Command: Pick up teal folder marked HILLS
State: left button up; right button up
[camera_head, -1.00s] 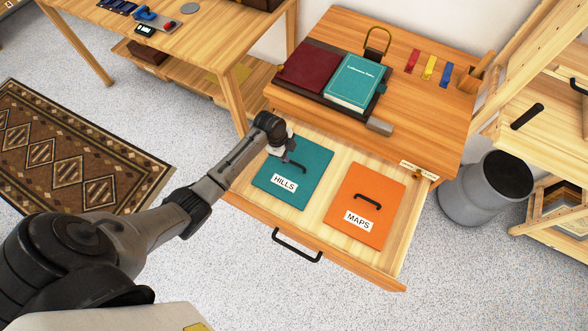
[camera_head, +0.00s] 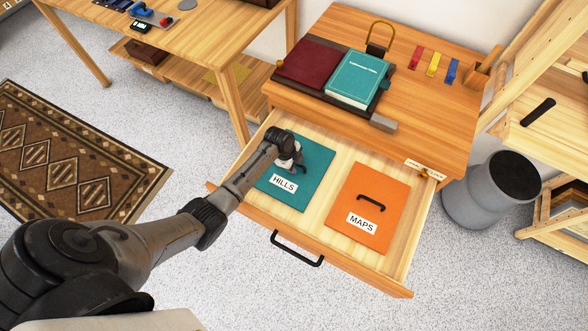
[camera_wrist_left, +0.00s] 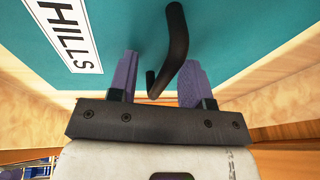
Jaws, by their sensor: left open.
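The teal folder marked HILLS (camera_head: 305,186) lies in the open drawer, left of the orange MAPS folder (camera_head: 372,222). It also fills much of the left wrist view (camera_wrist_left: 228,25), with its white label at the upper left. Its black handle (camera_wrist_left: 175,50) stands up from the folder. My left gripper (camera_wrist_left: 158,80) is open, its two purple-grey fingers on either side of the handle. It does not close on the handle. In the head view my left gripper (camera_head: 292,162) covers part of the folder and handle. My right gripper is not in view.
The open drawer (camera_head: 344,164) has a black front handle (camera_head: 297,249). Above it, the desk top (camera_head: 430,125) holds a teal book (camera_head: 358,78), a dark red folder (camera_head: 307,62) and coloured tags. A grey bin (camera_head: 470,205) stands at right.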

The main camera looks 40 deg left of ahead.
pick_arm(q)
jog(key=shift+a, duration=0.1)
grip_shut()
dwell(0.3)
jog(key=shift+r, duration=0.1)
